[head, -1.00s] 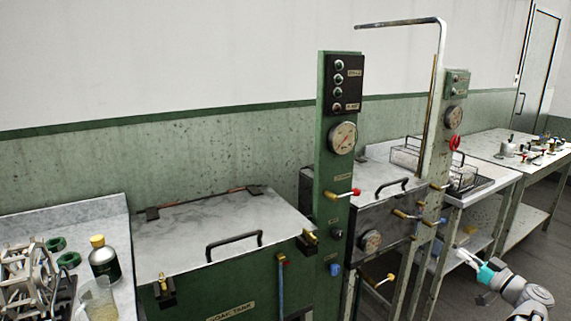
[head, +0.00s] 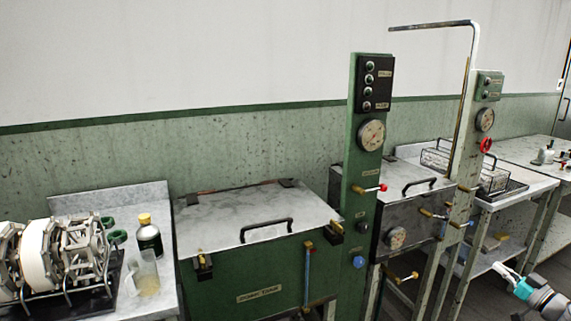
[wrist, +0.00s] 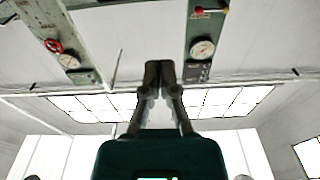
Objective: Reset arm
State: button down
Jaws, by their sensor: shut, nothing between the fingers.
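My gripper (head: 499,268) shows at the lower right of the head view, on the end of my white and teal arm. It is in front of the lower part of the steel benches, apart from everything there. In the wrist view my gripper (wrist: 159,72) has its two dark fingertips together, with nothing between them. The wrist view shows gauges, a red valve wheel and bright ceiling panels beyond the fingers, and the picture is tilted well over.
A green soaking tank (head: 262,273) with a closed steel lid stands in the middle. A green gauge column (head: 352,215) rises beside it. A bench at left holds a reel machine (head: 60,256), a bottle (head: 148,238) and a beaker (head: 146,277). A wire basket (head: 437,158) sits at right.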

jog(key=w+a+f+g+y, duration=0.1)
jog(key=w+a+f+g, duration=0.2)
jog(key=a, duration=0.5)
jog(key=w+a+f+g, duration=0.1)
jog(key=a+f+g, duration=0.35)
jog(key=a, duration=0.35)
jog(key=w+a+f+g+y, duration=0.15)
jog(key=a+f, duration=0.25)
jog(key=a, duration=0.4)
jog(key=s+a+f+m+g+h, duration=0.2)
jog(key=s+a+f+g+h, duration=0.25)
jog(key=a, duration=0.45)
jog(key=s+a+f+m+g+h, duration=0.25)
jog(key=a+f+g+h, duration=0.25)
jog(key=a, duration=0.5)
notch_tip(320, 180, up, 19)
jog(key=p, duration=1.8)
jog(key=shift+s+d+p, duration=0.15)
jog(key=shift+s+p, duration=0.05)
jog(key=shift+p, duration=0.1)
jog(key=shift+n+t, duration=0.25)
